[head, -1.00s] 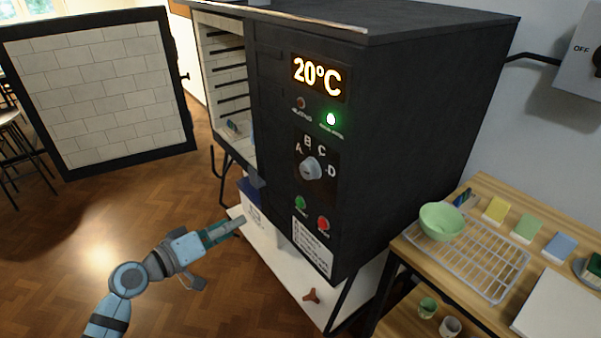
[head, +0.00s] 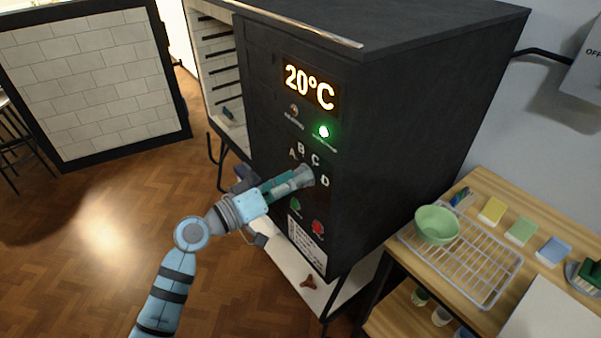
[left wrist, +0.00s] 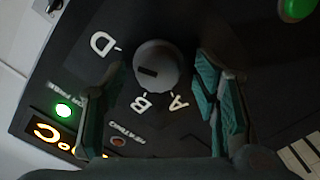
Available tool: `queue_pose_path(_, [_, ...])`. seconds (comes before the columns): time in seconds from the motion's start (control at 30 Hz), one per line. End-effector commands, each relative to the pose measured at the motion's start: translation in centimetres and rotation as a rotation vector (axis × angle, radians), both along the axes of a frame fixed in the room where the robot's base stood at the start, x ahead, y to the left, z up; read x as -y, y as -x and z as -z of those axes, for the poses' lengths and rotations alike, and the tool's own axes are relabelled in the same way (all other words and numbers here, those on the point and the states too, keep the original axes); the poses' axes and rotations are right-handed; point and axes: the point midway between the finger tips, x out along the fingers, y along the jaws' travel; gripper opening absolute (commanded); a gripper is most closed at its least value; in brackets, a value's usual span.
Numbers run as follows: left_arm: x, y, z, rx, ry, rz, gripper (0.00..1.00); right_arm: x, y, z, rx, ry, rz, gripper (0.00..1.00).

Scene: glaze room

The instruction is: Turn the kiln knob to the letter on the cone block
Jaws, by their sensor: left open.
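The kiln knob (left wrist: 157,62) is a grey round dial on the black kiln front, among white letters A, B, C and D. My left gripper (head: 300,179) is at the knob in the head view. In the left wrist view its open teal fingers (left wrist: 162,75) stand either side of the knob, with visible gaps. The knob's dark mark points left in that view, away from A and B; the left finger hides C. D shows at upper left. I cannot identify the cone block; a small object (head: 228,115) in the open kiln chamber is too small to read.
The display (head: 311,87) reads 20°C, with a lit green lamp (head: 323,132) below. A green button (head: 295,205) and red button (head: 317,228) sit under the knob. A wooden table (head: 470,203) with a green bowl (head: 437,225) stands right.

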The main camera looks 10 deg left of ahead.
Motion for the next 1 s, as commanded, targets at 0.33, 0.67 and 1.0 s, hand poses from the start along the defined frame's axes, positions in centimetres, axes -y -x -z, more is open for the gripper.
queue_pose_path(0.33, [0.1, 0.0, 0.1, 0.001, 0.0, 0.004, 0.21, -0.2, 0.3, 0.1, -0.004, -0.003, 0.001, 0.4])
queue_pose_path(0.67, [0.1, 0.0, 0.0, -0.008, 0.011, 0.004, 0.06, -0.1, 0.2, 0.0, -0.004, -0.001, 0.0, 0.4])
queue_pose_path(1.0, [0.1, 0.0, -0.1, -0.108, 0.131, 0.002, 0.06, 0.1, 0.2, -1.0, -0.004, 0.002, 0.0, 0.4])
